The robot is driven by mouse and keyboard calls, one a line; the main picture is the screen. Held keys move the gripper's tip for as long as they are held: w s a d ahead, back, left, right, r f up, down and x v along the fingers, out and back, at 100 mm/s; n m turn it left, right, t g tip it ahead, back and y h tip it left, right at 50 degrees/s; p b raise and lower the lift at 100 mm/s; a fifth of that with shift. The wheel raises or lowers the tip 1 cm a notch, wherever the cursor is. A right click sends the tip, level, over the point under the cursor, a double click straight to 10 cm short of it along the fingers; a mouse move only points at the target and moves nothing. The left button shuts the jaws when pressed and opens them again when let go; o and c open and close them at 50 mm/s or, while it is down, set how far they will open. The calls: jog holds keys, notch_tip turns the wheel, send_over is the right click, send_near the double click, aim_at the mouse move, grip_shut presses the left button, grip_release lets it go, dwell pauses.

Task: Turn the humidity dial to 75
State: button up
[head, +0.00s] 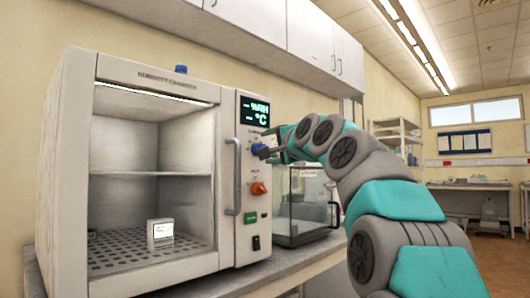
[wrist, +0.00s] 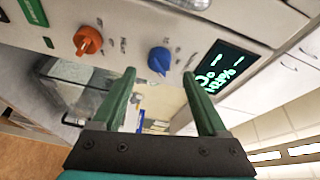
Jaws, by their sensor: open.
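The humidity chamber (head: 65,160) stands on the bench at the left of the head view. Its control panel carries a blue dial (head: 258,149), an orange dial (head: 258,189) and a dark display (head: 254,111) with green "%RH" and "°C" lines showing dashes. In the wrist view the blue dial (wrist: 159,60) lies ahead between the lines of my two fingers, and the orange dial (wrist: 88,41) is to its left. My gripper (wrist: 163,85) is open, with its fingertips close to the panel and nothing between them.
The chamber's door handle (head: 233,177) stands out left of the dials. A green button (head: 250,217) and black switch (head: 256,242) sit below. A glass-sided box (head: 306,200) stands behind my gripper. A small white device (head: 160,234) is inside the chamber.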

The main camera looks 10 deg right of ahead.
jog(key=shift+v, duration=1.65)
jog(key=shift+f, duration=0.2)
jog(key=s+a+f+n+g, duration=0.2)
jog(key=s+f+g, duration=0.15)
jog(key=f, duration=0.75)
jog(key=s+a+f+n+g+h, duration=0.1)
jog(key=s+a+f+n+g, duration=0.2)
jog(key=f, duration=0.8)
jog(key=s+a+f+n+g, duration=0.1)
jog(key=s+f+g, duration=0.3)
jog(key=f, duration=0.6)
jog(key=s+d+f+n+g+h, duration=0.1)
jog(key=s+f+n+g, duration=0.1)
jog(key=s+f, duration=0.7)
jog(key=s+d+f+n+g+h, duration=0.1)
jog(key=s+f+g, duration=0.3)
jog(key=s+f, duration=0.5)
jog(key=s+d+f+n+g+h, duration=0.1)
jog(key=s+d+f+n+g, duration=0.2)
jog(key=s+f, duration=0.7)
jog(key=s, duration=0.8)
jog(key=shift+n, duration=0.4)
